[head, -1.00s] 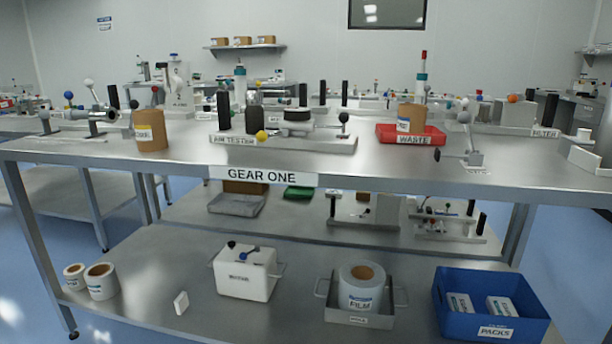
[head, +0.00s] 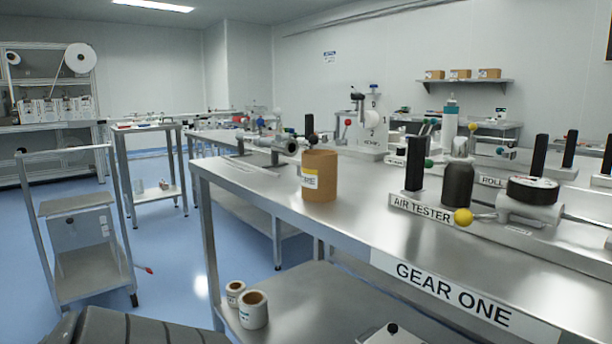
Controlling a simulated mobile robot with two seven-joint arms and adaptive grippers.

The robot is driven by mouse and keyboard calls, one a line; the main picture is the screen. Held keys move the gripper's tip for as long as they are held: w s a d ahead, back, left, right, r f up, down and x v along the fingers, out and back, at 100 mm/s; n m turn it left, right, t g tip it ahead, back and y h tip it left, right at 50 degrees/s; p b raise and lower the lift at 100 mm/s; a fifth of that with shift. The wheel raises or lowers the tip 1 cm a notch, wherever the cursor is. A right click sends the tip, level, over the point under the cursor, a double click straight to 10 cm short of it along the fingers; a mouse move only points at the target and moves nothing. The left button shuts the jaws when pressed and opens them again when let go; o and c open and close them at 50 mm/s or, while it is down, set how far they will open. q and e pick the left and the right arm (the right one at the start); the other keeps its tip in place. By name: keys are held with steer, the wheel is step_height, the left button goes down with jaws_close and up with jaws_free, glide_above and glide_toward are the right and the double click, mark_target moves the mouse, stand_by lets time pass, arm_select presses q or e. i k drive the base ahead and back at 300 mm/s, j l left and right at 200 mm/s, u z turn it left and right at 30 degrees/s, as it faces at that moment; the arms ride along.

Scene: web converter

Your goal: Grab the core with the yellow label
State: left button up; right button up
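A brown cardboard core (head: 322,166) stands upright on the metal table (head: 345,237), near its left corner. Its label is yellow and white, with partly readable black lettering. Neither of my grippers shows in the head view, so their state and distance from the core are hidden.
The air tester (head: 458,184) stands right of the core, with a yellow knob towards the front edge. A metal clamp device (head: 272,146) is behind it to the left. Two white rolls (head: 253,310) stand on the lower shelf. A cart (head: 88,270) stands left; blue floor between is open.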

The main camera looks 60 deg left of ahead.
mark_target(319, 166)
steer(key=i+u, duration=0.1)
steer(key=u, duration=1.85)
steer(key=j+z, duration=0.25)
steer(key=j, duration=0.25)
steer(key=k+j+z, duration=0.25)
steer(key=j, duration=0.2)
steer(key=j+z, duration=0.2)
steer(key=j, duration=0.3)
steer(key=k+j+z, duration=0.25)
steer(key=j, duration=0.15)
steer(key=k+j+z, duration=0.25)
steer(key=j, duration=0.15)
steer(key=k+j+z, duration=0.25)
steer(key=j, duration=0.15)
steer(key=i, duration=0.1)
